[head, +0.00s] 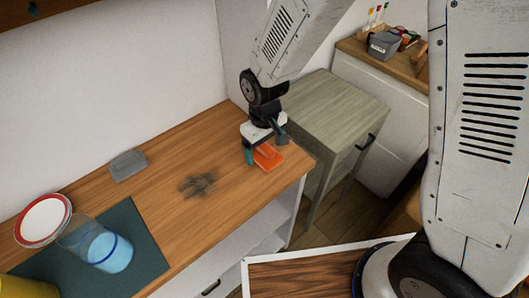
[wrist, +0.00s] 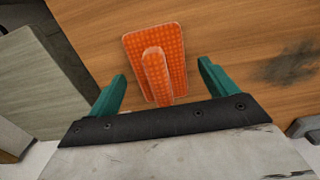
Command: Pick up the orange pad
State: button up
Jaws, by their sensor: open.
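The orange pad (head: 268,160) lies on the wooden counter near its right front corner. In the wrist view the orange pad (wrist: 173,49) is a flat, textured plate with a raised handle standing up toward the camera. My gripper (head: 259,152) is at the pad, above the counter, and partly hides it in the head view. In the wrist view my gripper (wrist: 161,82) is open, with one green finger on each side of the handle. Neither finger appears to touch the handle. The exact height of the fingertips above the counter is hard to tell.
A dark smudge (head: 198,184) marks the counter (head: 165,212) left of the pad. A grey block (head: 128,165) lies at the back. A red-rimmed plate (head: 43,220) and blue-liquid glass (head: 108,252) are at the left. A grey-green wooden cabinet (head: 330,100) stands beyond the right end.

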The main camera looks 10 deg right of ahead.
jog(key=shift+f, duration=0.4)
jog(key=c, duration=1.1)
jog(key=shift+r, duration=0.15)
